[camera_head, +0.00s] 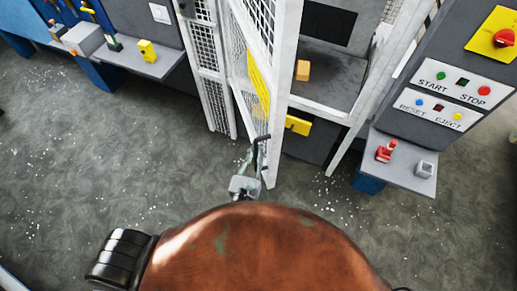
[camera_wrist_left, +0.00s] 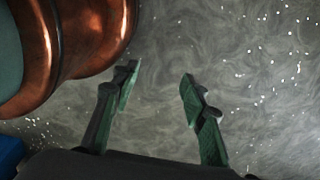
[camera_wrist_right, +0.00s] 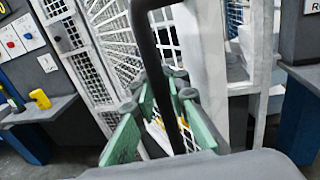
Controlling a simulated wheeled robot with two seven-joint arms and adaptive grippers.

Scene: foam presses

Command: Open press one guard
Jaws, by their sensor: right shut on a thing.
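The press guard (camera_head: 281,60) is a white-framed mesh door with a yellow plate (camera_head: 258,88) on it. It stands swung out at an angle, and the press interior shows to its right. Its black handle (camera_head: 262,142) is a bar near the door's lower edge. My right gripper (camera_head: 250,162) is shut on this handle; in the right wrist view the dark bar (camera_wrist_right: 148,50) runs down between the green fingers (camera_wrist_right: 163,95). My left gripper (camera_wrist_left: 160,75) is open and empty above the floor in the left wrist view, and out of the head view.
An orange block (camera_head: 303,70) lies inside the press. A yellow block (camera_head: 297,125) sits below the opening. A control panel (camera_head: 440,92) and a shelf (camera_head: 405,168) with a red part (camera_head: 386,151) stand at right. Another shelf (camera_head: 150,65) is at left. The floor (camera_head: 90,150) at left is clear.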

